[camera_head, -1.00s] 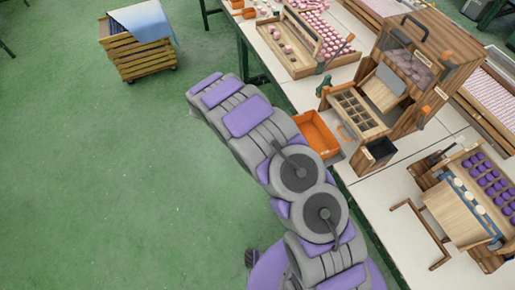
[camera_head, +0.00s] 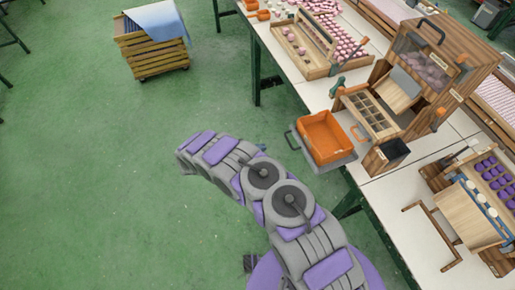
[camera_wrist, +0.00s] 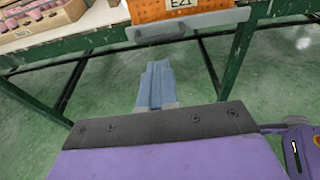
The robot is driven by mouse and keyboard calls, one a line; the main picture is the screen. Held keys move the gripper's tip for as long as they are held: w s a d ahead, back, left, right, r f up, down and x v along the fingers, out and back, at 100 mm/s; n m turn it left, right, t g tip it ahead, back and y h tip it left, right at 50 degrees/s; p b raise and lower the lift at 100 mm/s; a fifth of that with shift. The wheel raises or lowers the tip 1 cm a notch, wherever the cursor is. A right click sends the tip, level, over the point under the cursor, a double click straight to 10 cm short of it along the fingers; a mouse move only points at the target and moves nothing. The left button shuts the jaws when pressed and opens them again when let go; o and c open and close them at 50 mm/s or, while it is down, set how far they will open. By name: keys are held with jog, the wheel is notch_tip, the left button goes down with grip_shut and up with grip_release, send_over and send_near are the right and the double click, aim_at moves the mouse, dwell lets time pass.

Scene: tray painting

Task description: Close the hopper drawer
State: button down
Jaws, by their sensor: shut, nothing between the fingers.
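The wooden hopper (camera_head: 462,62) stands on the white table, with a clear window and a dark top handle. My gripper shows in the wrist view (camera_wrist: 155,82) as shut, empty blue-grey fingers over the green floor. It is below and apart from the orange bin's grey front bar (camera_wrist: 190,24). In the head view the fingers are mostly hidden behind my arm. The hopper drawer does not clearly show in the wrist view.
An orange bin (camera_head: 325,134) in a grey holder juts past the table edge. The floor at left is free; a crate cart (camera_head: 152,52) stands there.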

aim_at(326, 129)
jog(key=b+x, duration=0.1)
jog(key=x, duration=0.9)
jog(key=shift+d+f+b, duration=0.15)
jog(key=shift+b, duration=0.15)
jog(key=shift+w, duration=0.1)
jog(key=r+b+x, duration=0.1)
jog(key=x, duration=0.5)
jog(key=r+b+x, duration=0.1)
jog(key=x, duration=0.5)
jog(key=r+b+x, duration=0.1)
jog(key=x, duration=0.5)
jog(key=shift+d+r+b, duration=0.3)
jog(key=shift+d+b, duration=0.1)
jog(key=shift+w+d, duration=0.15)
jog(key=shift+d, duration=0.35)
jog(key=shift+r, duration=0.25)
